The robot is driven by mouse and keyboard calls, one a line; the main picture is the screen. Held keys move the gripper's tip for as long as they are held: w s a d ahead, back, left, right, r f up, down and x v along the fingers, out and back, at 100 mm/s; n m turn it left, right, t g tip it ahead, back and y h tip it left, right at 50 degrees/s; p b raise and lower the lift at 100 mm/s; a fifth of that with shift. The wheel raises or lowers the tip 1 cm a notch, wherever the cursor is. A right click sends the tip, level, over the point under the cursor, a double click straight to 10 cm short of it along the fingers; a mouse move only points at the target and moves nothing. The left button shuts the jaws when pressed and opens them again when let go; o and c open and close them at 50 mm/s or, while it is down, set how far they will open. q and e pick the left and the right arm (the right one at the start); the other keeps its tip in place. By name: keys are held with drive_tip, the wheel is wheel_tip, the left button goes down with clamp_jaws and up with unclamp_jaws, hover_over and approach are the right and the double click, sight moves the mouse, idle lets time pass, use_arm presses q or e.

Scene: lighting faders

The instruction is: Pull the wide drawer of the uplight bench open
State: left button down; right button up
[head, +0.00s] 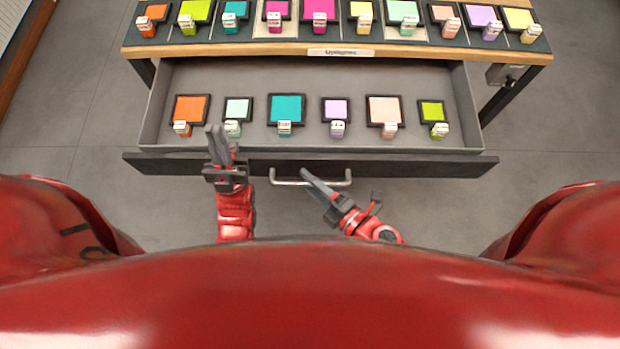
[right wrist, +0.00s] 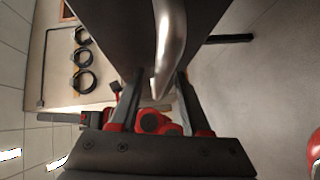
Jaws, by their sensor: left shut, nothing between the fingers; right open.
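The wide drawer (head: 400,80) of the uplight bench stands pulled out below the bench top (head: 440,48). Its dark front panel (head: 430,165) carries a silver bar handle (head: 335,182). My right gripper (head: 308,174) is at the handle with its fingers open. In the right wrist view the handle (right wrist: 170,50) runs between the spread fingers of the right gripper (right wrist: 160,98); I cannot tell whether either touches it. My left gripper (head: 217,140) is shut and empty, left of the handle, its tips showing over the drawer's front edge.
Inside the drawer lie several framed colour squares with small tags, such as a teal one (head: 287,108) and an orange one (head: 191,107). More line the bench top behind a label plate (head: 341,52). A grey box (head: 510,75) hangs at the right. Bare floor (head: 560,130) lies beside the bench.

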idle(0.3)
drive_tip(key=shift+s+d+r+p, duration=0.1)
drive_tip(key=shift+d+p, duration=0.1)
drive_tip(key=shift+p, duration=0.1)
drive_tip(key=p+v, duration=1.2)
drive_tip(key=v, duration=0.5)
drive_tip(key=shift+a, duration=0.1)
